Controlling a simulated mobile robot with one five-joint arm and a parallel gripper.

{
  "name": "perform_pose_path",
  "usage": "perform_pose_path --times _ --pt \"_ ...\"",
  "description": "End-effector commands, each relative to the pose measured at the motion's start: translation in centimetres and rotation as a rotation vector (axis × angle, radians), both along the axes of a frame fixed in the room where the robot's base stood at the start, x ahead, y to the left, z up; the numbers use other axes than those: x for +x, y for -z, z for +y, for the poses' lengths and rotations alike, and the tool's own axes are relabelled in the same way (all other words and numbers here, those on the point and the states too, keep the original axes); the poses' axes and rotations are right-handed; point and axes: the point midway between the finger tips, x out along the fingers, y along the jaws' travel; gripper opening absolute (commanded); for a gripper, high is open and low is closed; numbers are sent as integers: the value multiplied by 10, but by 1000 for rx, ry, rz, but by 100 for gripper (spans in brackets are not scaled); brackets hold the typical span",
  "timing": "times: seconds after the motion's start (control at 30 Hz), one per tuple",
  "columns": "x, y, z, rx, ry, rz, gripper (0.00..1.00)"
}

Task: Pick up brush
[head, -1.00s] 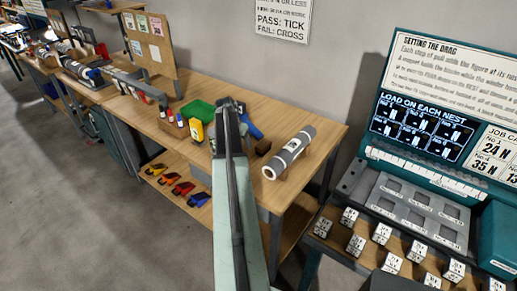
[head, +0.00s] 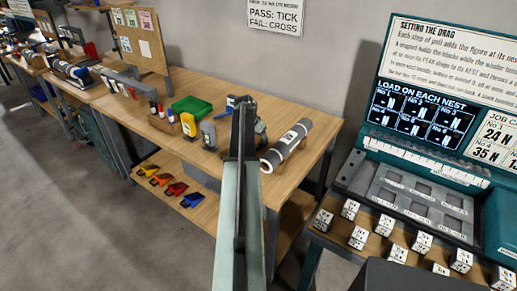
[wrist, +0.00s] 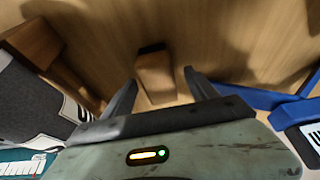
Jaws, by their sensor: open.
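What looks like the brush, a small wooden block with a dark end (wrist: 154,74), lies on the wooden bench top in the wrist view. My gripper (wrist: 160,78) is open above it, one finger on either side, with nothing held. In the head view my arm hides the brush and most of the gripper.
A grey roll (head: 287,145) lies just right of my arm; it also shows at the wrist view's left (wrist: 35,105). A blue tool (wrist: 260,98) lies at right.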

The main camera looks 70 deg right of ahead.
Motion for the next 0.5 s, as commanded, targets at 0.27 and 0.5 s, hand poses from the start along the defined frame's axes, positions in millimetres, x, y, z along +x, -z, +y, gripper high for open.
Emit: perform_pose_path --times 0.27,0.5 --pt "-2 13 -5 0 1 0 67" --pt "-2 12 -5 0 1 0 9"
